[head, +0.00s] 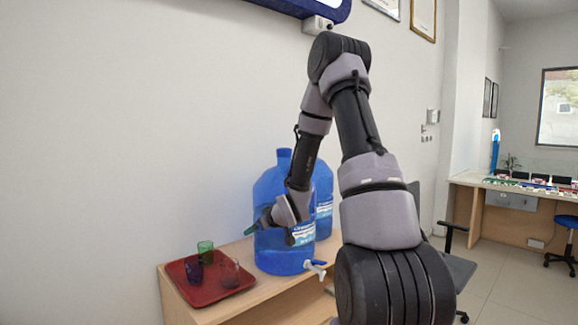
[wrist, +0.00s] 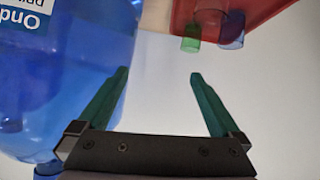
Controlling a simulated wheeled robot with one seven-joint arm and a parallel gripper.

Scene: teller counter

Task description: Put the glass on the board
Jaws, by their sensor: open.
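Several small glasses stand on a red tray (head: 210,296) on the wooden counter: a green glass (head: 205,251), a dark blue-purple glass (head: 194,270) and a clear one (head: 229,272). The wrist view shows the tray (wrist: 183,12) at the top right, with the green glass (wrist: 191,42) and a bluish glass (wrist: 231,38) at its edge. My gripper (wrist: 157,75) is open, with nothing between its green fingers. In the head view my gripper (head: 264,221) is in front of a blue water jug, to the right of and above the tray. I cannot make out a separate board.
The blue jug (head: 283,255) with a white tap (head: 315,264) stands right of the tray; it also shows close beside my left finger in the wrist view (wrist: 50,90). Another blue jug (head: 324,190) is behind it. The wall (head: 120,120) runs along the counter's back.

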